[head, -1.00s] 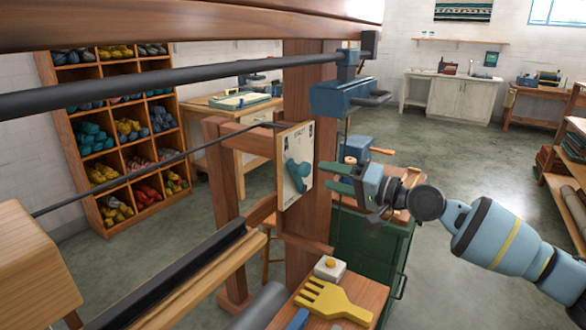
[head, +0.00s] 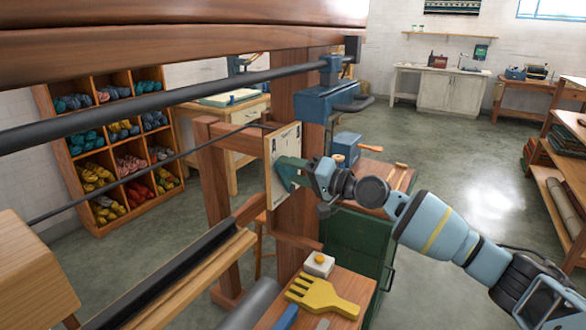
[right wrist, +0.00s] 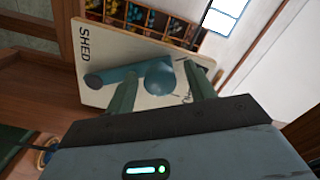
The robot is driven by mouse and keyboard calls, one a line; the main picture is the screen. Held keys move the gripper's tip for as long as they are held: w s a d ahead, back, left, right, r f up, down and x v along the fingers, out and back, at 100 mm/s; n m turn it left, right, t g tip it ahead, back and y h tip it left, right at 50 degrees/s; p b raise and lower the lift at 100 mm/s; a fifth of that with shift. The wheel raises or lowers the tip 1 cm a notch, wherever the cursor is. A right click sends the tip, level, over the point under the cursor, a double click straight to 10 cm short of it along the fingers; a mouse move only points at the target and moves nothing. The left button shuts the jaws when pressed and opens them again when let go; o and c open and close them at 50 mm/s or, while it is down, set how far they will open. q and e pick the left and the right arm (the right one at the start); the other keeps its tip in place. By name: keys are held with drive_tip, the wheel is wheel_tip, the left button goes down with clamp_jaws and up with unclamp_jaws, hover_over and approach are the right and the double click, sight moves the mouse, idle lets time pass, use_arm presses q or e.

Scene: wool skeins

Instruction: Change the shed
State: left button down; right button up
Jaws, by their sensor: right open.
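A cream plate marked SHED (head: 289,138) is fixed to the loom's wooden post (head: 299,222). It also fills the middle of the right wrist view (right wrist: 103,39). In that view the blue shed lever (right wrist: 120,77) ends in a round knob (right wrist: 158,77). My right gripper (head: 288,174) is at the plate. Its green fingers are open, one on each side of the knob (right wrist: 161,73); I cannot tell if they touch it. In the head view the fingers hide most of the lever. My left gripper is not in view.
A wooden bench (head: 343,285) below holds a yellow comb (head: 320,297) and a small white block with a knob (head: 319,264). A green cabinet (head: 355,237) stands behind it. Shelves of wool skeins (head: 95,105) stand at left. Open floor lies at right.

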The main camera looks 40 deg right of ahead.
drive_tip(key=shift+w+a, duration=0.1)
drive_tip(key=shift+w, duration=0.1)
drive_tip(key=shift+c, duration=0.4)
clamp_jaws()
